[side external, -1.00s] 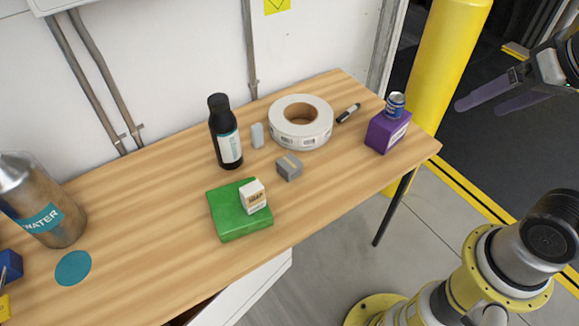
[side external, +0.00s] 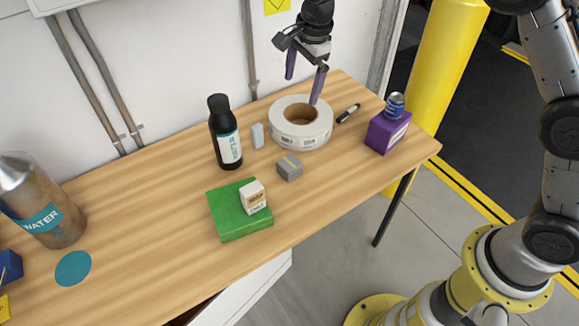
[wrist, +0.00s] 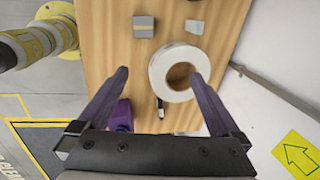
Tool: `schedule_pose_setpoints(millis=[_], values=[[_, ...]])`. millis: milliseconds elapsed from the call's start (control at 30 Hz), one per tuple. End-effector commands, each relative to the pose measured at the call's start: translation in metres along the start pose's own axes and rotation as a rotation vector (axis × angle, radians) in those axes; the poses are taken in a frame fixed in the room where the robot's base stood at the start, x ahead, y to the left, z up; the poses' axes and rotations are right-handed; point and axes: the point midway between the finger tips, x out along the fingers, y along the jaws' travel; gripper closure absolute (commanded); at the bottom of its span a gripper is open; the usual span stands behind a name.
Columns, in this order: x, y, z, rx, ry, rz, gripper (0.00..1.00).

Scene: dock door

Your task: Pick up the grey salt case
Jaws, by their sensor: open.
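A grey case with a pale band across its top (side external: 289,168) sits on the wooden table, in front of the white roll. It also shows near the top of the wrist view (wrist: 143,30). A smaller, light grey upright block (side external: 257,135) stands between the black bottle and the roll, and also appears in the wrist view (wrist: 194,27). I can read no label on either, so I cannot tell by text which is salt. My gripper (side external: 303,90) is open and empty, with purple fingers pointing down above the roll's back side, apart from both grey things. Its fingers also show in the wrist view (wrist: 159,75).
The white roll (side external: 301,137) lies below my gripper. A black bottle (side external: 226,140), a green box (side external: 230,225) with a small white carton (side external: 253,197) on top, a marker (side external: 348,113), and a purple box (side external: 385,137) bearing a blue can (side external: 395,105) stand around. The table's front right is clear.

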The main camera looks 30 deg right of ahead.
Motion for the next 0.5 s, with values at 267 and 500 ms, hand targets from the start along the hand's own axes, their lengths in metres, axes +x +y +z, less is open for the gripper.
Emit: schedule_pose_setpoints(millis=[267, 500], values=[[0.105, 0.016, 0.026, -0.054, 0.021, 0.158, 0.00], [0.136, 0.027, 0.030, -0.066, 0.026, 0.186, 0.00]])
